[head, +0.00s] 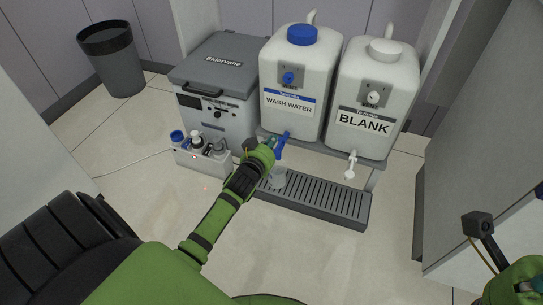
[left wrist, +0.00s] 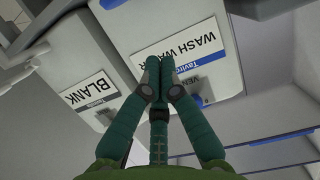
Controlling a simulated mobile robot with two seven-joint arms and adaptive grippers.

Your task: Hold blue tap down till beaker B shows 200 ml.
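The blue tap (head: 283,141) is at the lower front of the white wash water jug (head: 307,80), which has a blue cap. My left gripper (head: 270,146) is at the tap, its fingertips close beside it; I cannot tell if they touch. In the left wrist view the two fingers (left wrist: 160,64) are together, with nothing visible between them, in front of the wash water label. A small clear beaker (head: 278,177) stands below the tap on the grated drip tray (head: 325,202). Its marking and water level are too small to read. My right gripper is not clearly shown.
The blank jug (head: 372,95) with a white tap (head: 350,165) stands to the right. A grey Eldervane box (head: 215,78) is at left, with a bottle caddy (head: 200,158) in front. A dark bin (head: 112,58) stands at back left. The floor in front is clear.

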